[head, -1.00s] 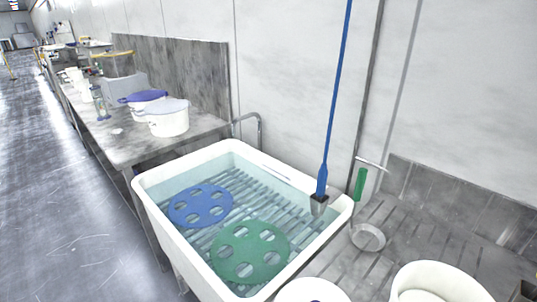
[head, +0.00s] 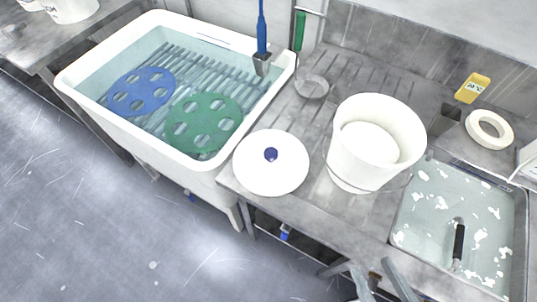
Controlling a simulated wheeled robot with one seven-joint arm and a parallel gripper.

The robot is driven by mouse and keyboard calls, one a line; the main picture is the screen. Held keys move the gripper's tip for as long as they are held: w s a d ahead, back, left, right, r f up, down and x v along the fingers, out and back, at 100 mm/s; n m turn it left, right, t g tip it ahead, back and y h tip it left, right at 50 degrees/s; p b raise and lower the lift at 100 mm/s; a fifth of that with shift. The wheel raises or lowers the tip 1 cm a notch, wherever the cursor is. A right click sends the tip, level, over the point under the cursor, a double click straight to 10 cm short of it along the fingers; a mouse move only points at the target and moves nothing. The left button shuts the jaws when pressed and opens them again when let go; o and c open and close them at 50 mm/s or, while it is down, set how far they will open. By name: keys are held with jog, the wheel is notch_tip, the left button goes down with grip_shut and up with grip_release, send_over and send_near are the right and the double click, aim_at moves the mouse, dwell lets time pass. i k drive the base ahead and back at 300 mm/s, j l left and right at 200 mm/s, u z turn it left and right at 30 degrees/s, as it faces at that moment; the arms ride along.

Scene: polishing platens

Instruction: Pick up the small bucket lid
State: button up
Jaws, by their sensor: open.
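The small bucket lid (head: 270,180) is a round white disc with a dark blue knob in its middle. It lies at the left end of the metal bench, knob up, between the water tank and the white bucket (head: 345,160). Its front rim reaches the bench's front edge. My gripper (head: 383,284) shows at the bottom, right of centre, with its two grey fingers apart and nothing seen between them. It is apart from the lid, below and to the right of it in the picture.
The white tank (head: 70,90) left of the lid holds water, a blue platen (head: 142,101) and a green platen (head: 204,144). A basin (head: 428,218) with a dark-handled tool is at the right. A metal strainer (head: 311,87) lies behind. Floor in front is clear.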

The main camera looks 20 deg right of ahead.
aim_at(268, 163)
jog(key=i+j+z, duration=0.1)
jog(key=j, duration=0.7)
jog(key=i+j+z, duration=0.15)
jog(key=j, duration=0.7)
jog(key=i+j+z, duration=0.1)
jog(key=j, duration=0.7)
jog(key=i+j+z, duration=0.1)
jog(key=j, duration=0.75)
jog(key=i, duration=0.05)
